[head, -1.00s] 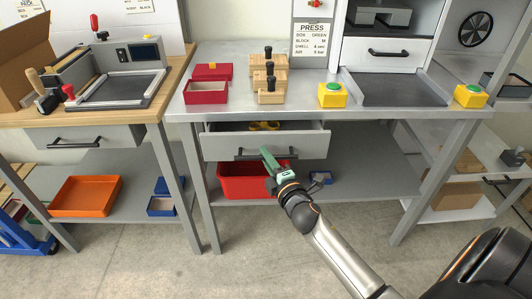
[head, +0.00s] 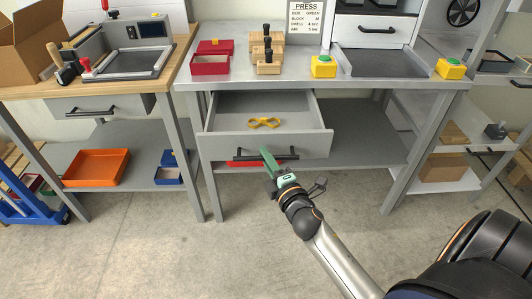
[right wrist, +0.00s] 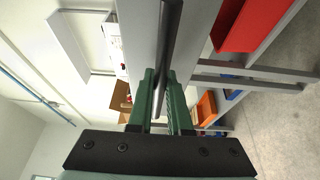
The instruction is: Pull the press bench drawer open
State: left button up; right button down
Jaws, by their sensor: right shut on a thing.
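The press bench drawer (head: 230,143) is a grey drawer under the press bench (head: 290,84). It stands well out from the bench, and its inside shows. Yellow safety glasses (head: 264,123) lie on the drawer's floor. The drawer has a dark bar handle (head: 240,156) across its front. My right gripper (head: 268,162) has green fingers and is shut on this handle. In the right wrist view the dark handle bar (right wrist: 170,45) runs between the two green fingers (right wrist: 165,95). My left gripper is not in view.
Beneath the drawer a red bin (head: 243,163) shows partly, mostly hidden. The bench legs stand on both sides, and the concrete floor (head: 180,250) in front is clear. An orange tray (head: 97,167) sits on the left bench's lower shelf.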

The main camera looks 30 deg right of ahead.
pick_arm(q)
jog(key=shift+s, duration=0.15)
pick_arm(e)
jog(key=shift+s+a, duration=0.15)
jog(key=shift+s, duration=0.15)
jog(key=c, duration=0.8)
grip_release()
jog(key=shift+c, duration=0.2)
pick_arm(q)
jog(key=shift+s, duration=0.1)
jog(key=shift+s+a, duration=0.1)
pick_arm(e)
jog(key=shift+s, duration=0.1)
